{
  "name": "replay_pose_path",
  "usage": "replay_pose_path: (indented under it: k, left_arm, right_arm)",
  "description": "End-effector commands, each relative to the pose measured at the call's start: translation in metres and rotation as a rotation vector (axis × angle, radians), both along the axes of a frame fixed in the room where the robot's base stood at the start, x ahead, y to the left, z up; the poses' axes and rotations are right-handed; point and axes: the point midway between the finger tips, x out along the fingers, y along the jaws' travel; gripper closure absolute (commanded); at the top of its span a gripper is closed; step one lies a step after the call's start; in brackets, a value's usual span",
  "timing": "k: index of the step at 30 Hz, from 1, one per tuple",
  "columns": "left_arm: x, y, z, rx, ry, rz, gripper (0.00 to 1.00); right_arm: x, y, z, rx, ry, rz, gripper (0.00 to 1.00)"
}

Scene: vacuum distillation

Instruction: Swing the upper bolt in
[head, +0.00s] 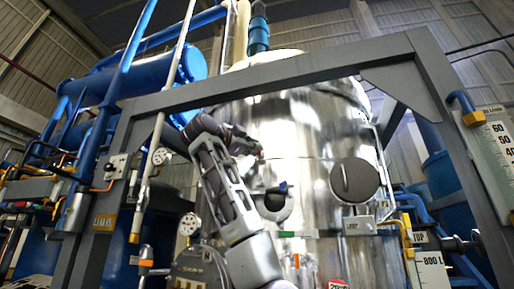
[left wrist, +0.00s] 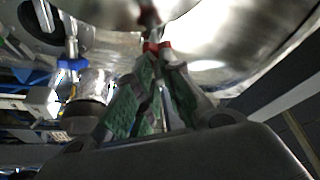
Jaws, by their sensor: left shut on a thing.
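The upper bolt shows in the left wrist view as a thin metal rod with a red part (left wrist: 157,47) at its far end. My left gripper (left wrist: 155,85), with green finger pads, is shut around the rod, close to the steel vessel wall. In the head view my left gripper (head: 256,152) is small and dark in front of the shiny vessel (head: 300,130), above a round port (head: 275,206) with a blue-ended fitting (head: 283,188). The fingers hide much of the bolt, and I cannot tell its exact angle. My right gripper is not in view.
A grey steel frame (head: 270,73) crosses above and stands on both sides of the vessel. A dark round cover (head: 355,180) sits right of the port. Blue pipes and a blue tank (head: 187,65) stand at the left. A blue-ended fitting (left wrist: 72,64) is left of my fingers.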

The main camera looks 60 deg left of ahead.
Motion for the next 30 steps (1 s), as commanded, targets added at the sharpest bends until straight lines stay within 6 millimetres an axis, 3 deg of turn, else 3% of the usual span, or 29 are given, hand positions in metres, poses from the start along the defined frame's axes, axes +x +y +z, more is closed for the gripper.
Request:
replay_pose_path:
  k: [21,22,27,30]
  left_arm:
    - [-0.0046,0.0083,-0.0009,-0.002,0.003,-0.075,1.0]
    - [-0.0046,0.0084,-0.001,-0.003,0.002,-0.075,0.89]
    - [-0.0048,0.0083,-0.0007,-0.002,0.002,-0.074,0.67]
    - [-0.0049,0.0083,-0.0005,-0.002,0.001,-0.074,0.67]
  right_arm:
    - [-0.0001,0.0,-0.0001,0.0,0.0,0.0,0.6]
    - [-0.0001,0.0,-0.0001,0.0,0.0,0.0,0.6]
    - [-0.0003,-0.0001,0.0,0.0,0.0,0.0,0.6]
    - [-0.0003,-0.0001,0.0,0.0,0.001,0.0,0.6]
